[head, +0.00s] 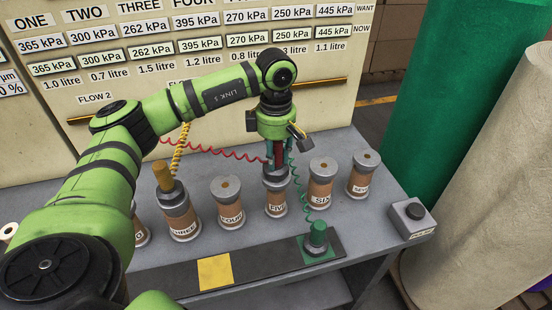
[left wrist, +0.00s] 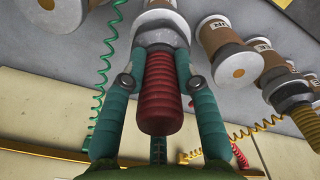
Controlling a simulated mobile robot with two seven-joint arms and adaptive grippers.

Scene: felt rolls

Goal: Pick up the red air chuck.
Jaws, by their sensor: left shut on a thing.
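The red air chuck (head: 280,151) is upright at the top of the canister marked FIVE (head: 275,200), with its grey collar at the canister's top. I cannot tell whether collar and canister touch. In the left wrist view the ribbed red grip of the chuck (left wrist: 162,92) lies between two teal fingers. My left gripper (head: 278,158) points down and is shut on the chuck; it also shows in the left wrist view (left wrist: 165,65). The fingers hide part of the chuck in the head view. A red coiled hose (head: 205,152) runs left from it. My right gripper is not in view.
A yellow chuck (head: 162,176) stands on canister THREE (head: 181,218), close to my left. A green chuck (head: 317,237) stands on the front strip (head: 270,258), beside a bare yellow square (head: 215,273). Canisters FOUR (head: 229,203) and SIX (head: 321,184) flank FIVE. A button box (head: 412,217) is right.

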